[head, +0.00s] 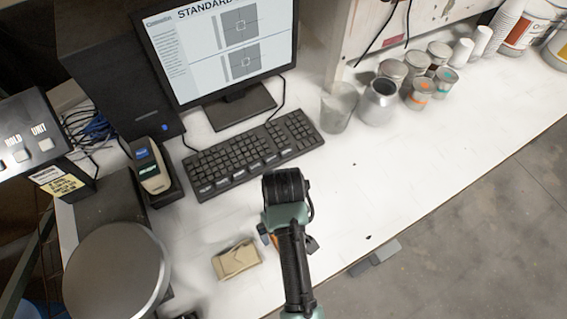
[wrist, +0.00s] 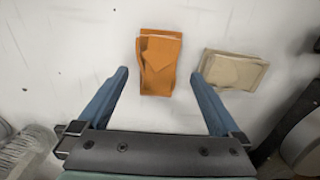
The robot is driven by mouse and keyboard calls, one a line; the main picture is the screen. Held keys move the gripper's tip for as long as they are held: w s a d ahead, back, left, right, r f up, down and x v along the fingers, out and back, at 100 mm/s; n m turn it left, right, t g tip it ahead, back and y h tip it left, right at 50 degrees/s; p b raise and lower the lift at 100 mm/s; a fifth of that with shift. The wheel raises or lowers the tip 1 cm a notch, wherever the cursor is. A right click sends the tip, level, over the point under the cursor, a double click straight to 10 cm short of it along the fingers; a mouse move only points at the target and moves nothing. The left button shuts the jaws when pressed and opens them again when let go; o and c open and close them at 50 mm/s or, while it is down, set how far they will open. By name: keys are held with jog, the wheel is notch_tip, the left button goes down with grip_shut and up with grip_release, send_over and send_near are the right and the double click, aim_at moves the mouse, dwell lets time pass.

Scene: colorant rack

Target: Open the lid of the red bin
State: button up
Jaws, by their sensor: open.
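No red bin or lid shows in either view. My gripper (wrist: 158,75) is open and empty, its two blue fingers spread apart above the white worktop. In the wrist view, a folded orange cloth or packet (wrist: 160,80) lies on the worktop, framed between and just beyond the fingertips. A beige folded packet (wrist: 231,70) lies to the right of the right finger. The beige packet also shows in the head view (head: 237,259), left of my arm. My arm hides most of the orange item and the fingers there.
A keyboard (head: 252,153) and monitor (head: 222,40) stand at the back of the worktop (head: 400,190). A clear cup (head: 339,106), a metal can (head: 378,101) and several small tins stand back right. A round metal plate (head: 117,270) is at the left. Grey floor (head: 480,240) lies beyond the right edge.

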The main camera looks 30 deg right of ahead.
jog(key=shift+w+d+f+p, duration=0.1)
jog(key=shift+f+p, duration=0.3)
jog(key=shift+f, duration=1)
jog(key=shift+d+f+p, duration=0.1)
jog(key=shift+f+p, duration=0.25)
jog(key=shift+f, duration=1)
jog(key=shift+a, duration=0.1)
jog(key=shift+c, duration=0.3)
jog(key=c, duration=1.3)
jog(key=shift+r, duration=0.1)
